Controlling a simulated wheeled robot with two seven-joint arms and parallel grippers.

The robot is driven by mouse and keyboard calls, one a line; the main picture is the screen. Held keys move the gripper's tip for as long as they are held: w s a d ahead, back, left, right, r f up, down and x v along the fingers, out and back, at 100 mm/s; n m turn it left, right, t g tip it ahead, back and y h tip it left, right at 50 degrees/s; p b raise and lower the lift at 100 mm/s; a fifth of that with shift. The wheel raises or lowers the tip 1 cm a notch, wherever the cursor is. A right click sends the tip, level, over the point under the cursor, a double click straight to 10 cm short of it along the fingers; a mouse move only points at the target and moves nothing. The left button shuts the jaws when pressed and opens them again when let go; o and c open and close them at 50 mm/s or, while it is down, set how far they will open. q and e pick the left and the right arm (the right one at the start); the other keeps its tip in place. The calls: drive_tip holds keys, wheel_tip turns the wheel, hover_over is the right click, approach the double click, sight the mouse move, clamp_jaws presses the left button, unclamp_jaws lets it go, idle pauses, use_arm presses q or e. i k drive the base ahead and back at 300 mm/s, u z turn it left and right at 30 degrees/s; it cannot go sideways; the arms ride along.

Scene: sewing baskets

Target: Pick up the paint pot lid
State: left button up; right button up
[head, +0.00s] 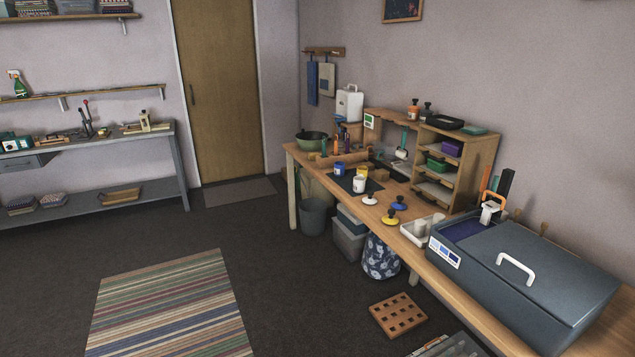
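Neither of my grippers is in the head view. On the wooden workbench (462,237) at the right, three small round pieces that look like lids lie near the front edge: a white one (369,200), a blue one (399,205) and a yellow one with a dark top (390,219). I cannot tell for sure which is the paint pot lid. Behind them, on a dark mat (347,184), stand small pots: a white one (359,185), a blue one (340,170) and one with a yellow part (362,170).
A large grey lidded machine (540,270) fills the bench's near right end, beside a white tray (421,230). A wooden shelf unit (460,155) stands behind. Bins (349,235), a patterned basket (380,258) and a wooden grid (398,315) are on the floor. The striped rug (170,305) is clear.

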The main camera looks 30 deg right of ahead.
sight(399, 205)
drive_tip(key=z, duration=0.25)
drive_tip(key=i, duration=1.25)
drive_tip(key=z, duration=1.75)
drive_tip(key=i, duration=1)
drive_tip(key=z, duration=0.95)
